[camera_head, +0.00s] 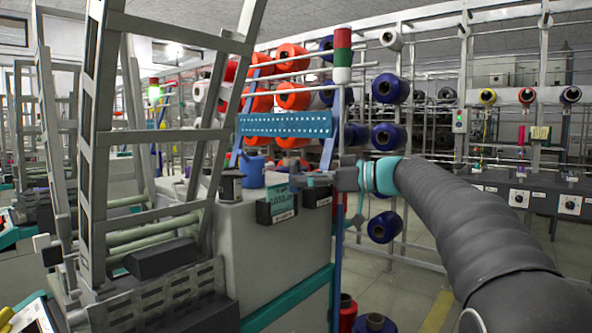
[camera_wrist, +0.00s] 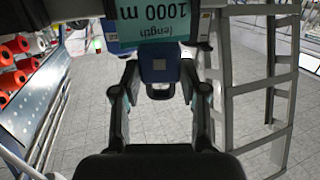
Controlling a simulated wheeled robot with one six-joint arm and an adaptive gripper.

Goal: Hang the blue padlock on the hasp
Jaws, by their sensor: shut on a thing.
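My gripper (camera_head: 300,181) reaches in from the right in the head view, beside the top of a pale machine cabinet. A dark looped part shows just below that block in the picture. The padlock cannot be made out in the head view at the fingertips. I cannot pick out the hasp in either view.
A teal "1000 m" card (camera_head: 283,197) is on a dark box at the cabinet's (camera_head: 285,245) edge; the card also shows close in the wrist view (camera_wrist: 165,25). A dark spool (camera_head: 231,186) and a blue container (camera_head: 252,172) stand on top. A grey ladder-like frame (camera_head: 98,150) rises at left.

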